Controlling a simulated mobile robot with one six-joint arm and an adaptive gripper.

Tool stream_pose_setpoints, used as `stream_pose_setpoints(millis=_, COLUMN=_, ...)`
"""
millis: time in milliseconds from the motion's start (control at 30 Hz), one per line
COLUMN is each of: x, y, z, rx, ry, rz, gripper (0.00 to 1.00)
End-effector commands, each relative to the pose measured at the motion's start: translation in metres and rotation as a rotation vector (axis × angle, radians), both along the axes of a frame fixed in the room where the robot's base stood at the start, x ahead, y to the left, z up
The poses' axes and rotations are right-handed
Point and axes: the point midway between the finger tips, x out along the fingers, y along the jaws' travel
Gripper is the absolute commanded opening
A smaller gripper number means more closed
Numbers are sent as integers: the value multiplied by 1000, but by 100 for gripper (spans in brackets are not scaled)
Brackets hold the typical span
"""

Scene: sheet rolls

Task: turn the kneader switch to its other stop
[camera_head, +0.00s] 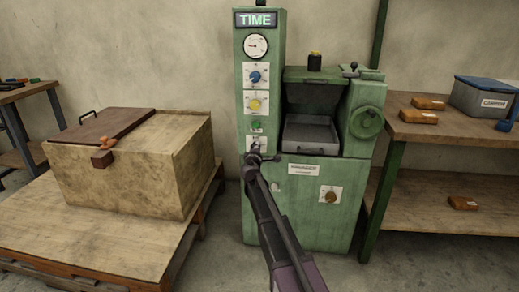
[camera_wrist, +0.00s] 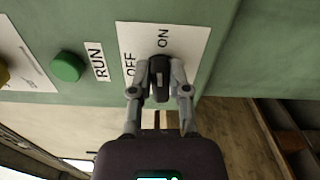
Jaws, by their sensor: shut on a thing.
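The kneader switch (camera_wrist: 159,68) is a small dark knob on a white plate (camera_wrist: 186,35) marked OFF and ON. In the head view, my gripper (camera_head: 256,157) is at the lower plate on the column of the green kneader (camera_head: 309,210) and hides the switch there.
A green RUN button (camera_wrist: 66,67) sits beside the switch plate. Blue (camera_head: 255,77) and yellow (camera_head: 254,104) knobs and a lit TIME sign (camera_head: 256,19) are above. A wooden crate (camera_head: 120,170) stands left, a workbench (camera_head: 445,134) right. A handwheel (camera_head: 367,122) juts out at the kneader's right.

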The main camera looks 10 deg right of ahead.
Motion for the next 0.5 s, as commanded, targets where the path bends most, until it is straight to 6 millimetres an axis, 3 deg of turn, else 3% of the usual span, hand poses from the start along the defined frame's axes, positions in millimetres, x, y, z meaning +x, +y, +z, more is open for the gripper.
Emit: stream_pose_setpoints(millis=500, x=-3, y=-4, z=-2, rx=106, ry=-34, rz=-9, gripper=0)
